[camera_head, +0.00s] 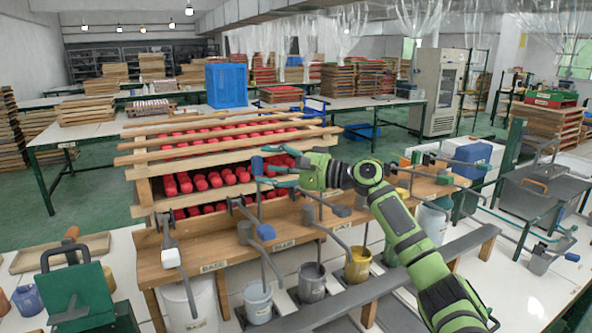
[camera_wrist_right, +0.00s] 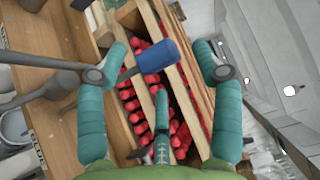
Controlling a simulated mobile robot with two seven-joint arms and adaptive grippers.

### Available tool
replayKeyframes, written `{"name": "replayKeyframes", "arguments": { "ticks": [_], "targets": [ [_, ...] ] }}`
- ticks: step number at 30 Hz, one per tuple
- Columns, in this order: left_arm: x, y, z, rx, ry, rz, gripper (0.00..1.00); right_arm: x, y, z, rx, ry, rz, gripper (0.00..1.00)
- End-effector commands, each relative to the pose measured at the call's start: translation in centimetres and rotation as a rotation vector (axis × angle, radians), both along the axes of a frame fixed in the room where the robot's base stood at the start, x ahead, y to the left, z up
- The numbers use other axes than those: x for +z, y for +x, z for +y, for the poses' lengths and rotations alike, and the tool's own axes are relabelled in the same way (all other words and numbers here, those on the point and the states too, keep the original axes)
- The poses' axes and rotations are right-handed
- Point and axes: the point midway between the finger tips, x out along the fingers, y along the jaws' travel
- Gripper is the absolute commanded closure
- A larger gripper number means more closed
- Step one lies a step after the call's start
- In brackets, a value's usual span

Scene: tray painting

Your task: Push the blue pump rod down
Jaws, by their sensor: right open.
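In the right wrist view, a dark rod ends in this blue knob (camera_wrist_right: 157,56), seen between the two spread teal fingers. The wrist view shows no finger closed on the knob; I cannot tell the exact gap. My left gripper is not in view.
A pale blue bucket (camera_head: 257,305), a grey bucket (camera_head: 312,284) and a yellow bucket (camera_head: 358,266) stand below. Wooden slats with red rollers (camera_head: 215,180) rise behind the bench.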

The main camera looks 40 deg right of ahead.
Motion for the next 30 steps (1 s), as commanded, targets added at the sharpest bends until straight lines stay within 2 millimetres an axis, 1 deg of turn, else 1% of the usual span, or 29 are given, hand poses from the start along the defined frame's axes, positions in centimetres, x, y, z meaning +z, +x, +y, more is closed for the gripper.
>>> {"name": "replayKeyframes", "arguments": {
  "ticks": [1, 6, 12, 18, 30],
  "targets": [
    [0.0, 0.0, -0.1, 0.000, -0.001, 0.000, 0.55, -0.3, -1.0, -0.7, -0.002, -0.003, 0.005, 0.33],
    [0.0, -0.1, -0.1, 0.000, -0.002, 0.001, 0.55, -0.2, -3.7, -2.3, 0.000, -0.003, 0.005, 0.33],
    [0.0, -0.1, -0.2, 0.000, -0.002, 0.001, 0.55, -0.2, -6.0, -3.7, 0.000, -0.002, 0.003, 0.33],
    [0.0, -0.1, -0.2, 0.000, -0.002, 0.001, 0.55, 0.0, -6.9, -4.2, 0.002, -0.003, 0.002, 0.33],
    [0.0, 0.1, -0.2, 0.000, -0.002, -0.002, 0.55, 0.0, -6.9, -4.2, 0.001, -0.003, 0.001, 0.33]
  ]
}}
